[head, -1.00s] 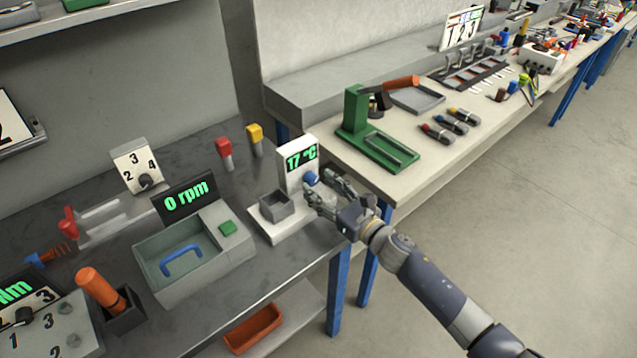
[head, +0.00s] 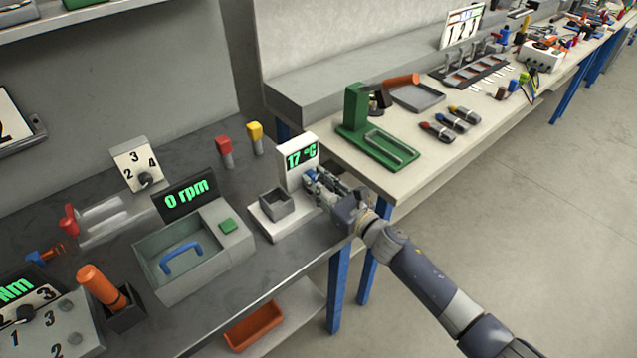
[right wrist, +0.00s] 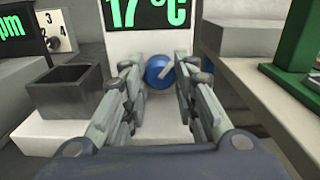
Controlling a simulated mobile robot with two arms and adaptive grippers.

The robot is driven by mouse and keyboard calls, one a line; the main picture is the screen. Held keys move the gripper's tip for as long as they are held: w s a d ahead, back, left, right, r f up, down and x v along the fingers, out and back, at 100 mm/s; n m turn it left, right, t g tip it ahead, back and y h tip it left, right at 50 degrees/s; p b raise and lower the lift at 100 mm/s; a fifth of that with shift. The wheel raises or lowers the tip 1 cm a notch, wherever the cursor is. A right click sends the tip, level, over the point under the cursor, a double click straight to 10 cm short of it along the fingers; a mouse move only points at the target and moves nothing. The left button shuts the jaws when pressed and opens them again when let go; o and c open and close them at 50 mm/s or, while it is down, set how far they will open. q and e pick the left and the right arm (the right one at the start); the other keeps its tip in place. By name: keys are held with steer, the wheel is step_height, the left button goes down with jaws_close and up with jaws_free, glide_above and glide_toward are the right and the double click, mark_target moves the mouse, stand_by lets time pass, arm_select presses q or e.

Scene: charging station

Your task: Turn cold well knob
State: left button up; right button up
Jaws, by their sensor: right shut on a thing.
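The cold well (head: 290,228) is a white unit at the table's right end. Its upright display (head: 302,154) reads 17 °C in green; it also shows at the top of the right wrist view (right wrist: 148,14). A grey square cup (head: 277,201) stands on its base. The blue round knob (right wrist: 158,72) with a pale pointer is on the front below the display. My right gripper (head: 314,181) reaches it from the right and is shut on it, one finger on each side. In the head view the fingers mostly cover the knob. My left gripper is not in view.
Left of the cold well stands a grey box with a blue handle (head: 182,258) and a 0 rpm display (head: 188,193). Red (head: 225,150) and yellow (head: 255,136) handled items stand behind. A second bench with a green stand (head: 356,115) is close on the right.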

steer(key=shift+m, duration=0.3)
steer(key=m, duration=0.5)
steer(key=shift+m, duration=0.7)
steer(key=o, duration=1.1)
